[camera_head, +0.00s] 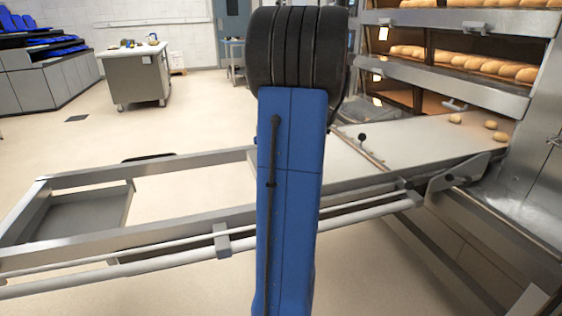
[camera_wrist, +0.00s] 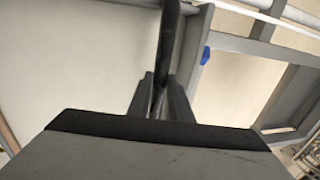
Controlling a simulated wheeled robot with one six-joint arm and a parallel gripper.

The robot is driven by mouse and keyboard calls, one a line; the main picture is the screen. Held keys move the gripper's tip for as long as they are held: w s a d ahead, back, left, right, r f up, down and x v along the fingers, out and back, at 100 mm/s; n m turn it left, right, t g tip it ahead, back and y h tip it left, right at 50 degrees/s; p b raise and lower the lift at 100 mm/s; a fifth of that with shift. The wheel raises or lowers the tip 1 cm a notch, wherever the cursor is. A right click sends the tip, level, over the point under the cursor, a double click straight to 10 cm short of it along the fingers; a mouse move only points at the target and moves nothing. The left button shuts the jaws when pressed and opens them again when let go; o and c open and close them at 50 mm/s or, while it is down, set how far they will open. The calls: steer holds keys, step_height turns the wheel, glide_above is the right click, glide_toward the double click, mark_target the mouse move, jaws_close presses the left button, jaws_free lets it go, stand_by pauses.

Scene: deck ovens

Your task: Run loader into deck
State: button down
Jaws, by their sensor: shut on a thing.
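The loader is a long metal frame (camera_head: 120,228) with a pale belt board (camera_head: 415,145) at its right end. The board's far right end lies at the oven front, by the lower deck opening (camera_head: 385,92). A few small pale dough pieces (camera_head: 490,125) lie on the board near that end. In the wrist view my gripper (camera_wrist: 160,88) is shut on a dark upright handle (camera_wrist: 168,35), with the pale board beside it. In the head view my arm covers the middle of the loader and hides the gripper.
Rows of loaves (camera_head: 470,62) sit in the oven deck above. A dark-knobbed lever (camera_head: 362,137) stands on the loader's crossbar. A metal worktable (camera_head: 135,78) and grey cabinets (camera_head: 40,82) stand back left. Open floor (camera_head: 60,130) lies left of the loader.

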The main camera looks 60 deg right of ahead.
steer(key=s+d, duration=0.2)
steer(key=d, duration=0.1)
steer(key=s+d, duration=0.5)
steer(key=d, duration=0.1)
steer(key=shift+s+d+r, duration=0.1)
steer(key=shift+s+d, duration=0.1)
steer(key=shift+d, duration=0.2)
steer(key=c, duration=1.6)
jaws_free()
steer(key=shift+s+d, duration=0.1)
steer(key=shift+d, duration=0.05)
steer(key=d+r, duration=0.1)
steer(key=r, duration=0.4)
steer(key=s+r, duration=0.1)
steer(key=r, duration=0.5)
steer(key=s+d+r, duration=0.1)
steer(key=r, duration=0.5)
steer(key=shift+d, duration=0.3)
steer(key=shift+a, duration=0.1)
